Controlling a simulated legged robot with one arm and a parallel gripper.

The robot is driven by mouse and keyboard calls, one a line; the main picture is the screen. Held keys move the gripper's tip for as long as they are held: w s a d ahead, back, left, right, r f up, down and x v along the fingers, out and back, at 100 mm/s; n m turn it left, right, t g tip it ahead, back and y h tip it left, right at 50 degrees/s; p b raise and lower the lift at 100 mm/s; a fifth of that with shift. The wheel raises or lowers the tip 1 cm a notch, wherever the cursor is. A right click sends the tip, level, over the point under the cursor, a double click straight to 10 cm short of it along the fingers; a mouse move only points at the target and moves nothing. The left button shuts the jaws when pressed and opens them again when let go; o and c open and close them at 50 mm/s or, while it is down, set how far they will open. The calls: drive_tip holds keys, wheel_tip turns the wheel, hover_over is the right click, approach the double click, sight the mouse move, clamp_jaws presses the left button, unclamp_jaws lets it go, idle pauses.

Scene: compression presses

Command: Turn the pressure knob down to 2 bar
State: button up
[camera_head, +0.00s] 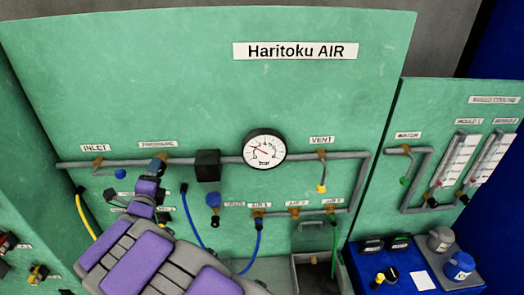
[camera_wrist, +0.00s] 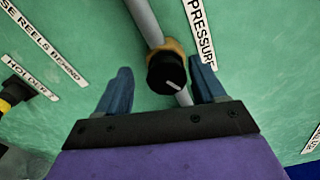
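The pressure knob (camera_wrist: 166,74) is black with a white mark and sits on a brass fitting on a grey pipe, beside a label starting "PRESSUR" in the wrist view. My gripper (camera_wrist: 161,72) is open, its blue fingers on either side of the knob with gaps showing; the right finger is closer. I cannot tell how far the fingertips are from the panel. In the head view my gripper (camera_head: 146,186) is at the pipe's left part, and my arm hides most of the knob area. The round bar gauge (camera_head: 265,148) has a red needle; its numbers are too small to read surely.
The green panel (camera_head: 310,95) carries the grey pipe (camera_head: 333,155), a black block (camera_head: 207,165), a vent valve (camera_head: 321,170) and a blue valve (camera_head: 213,200). Blue, yellow and green hoses hang below. A blue table (camera_head: 430,287) with small items stands at lower right.

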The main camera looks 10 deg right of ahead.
drive_tip(key=shift+d+r, duration=0.2)
drive_tip(key=s+b, duration=0.4)
drive_tip(key=s, duration=0.3)
drive_tip(key=shift+a, duration=0.35)
idle(0.3)
drive_tip(key=shift+s, duration=0.1)
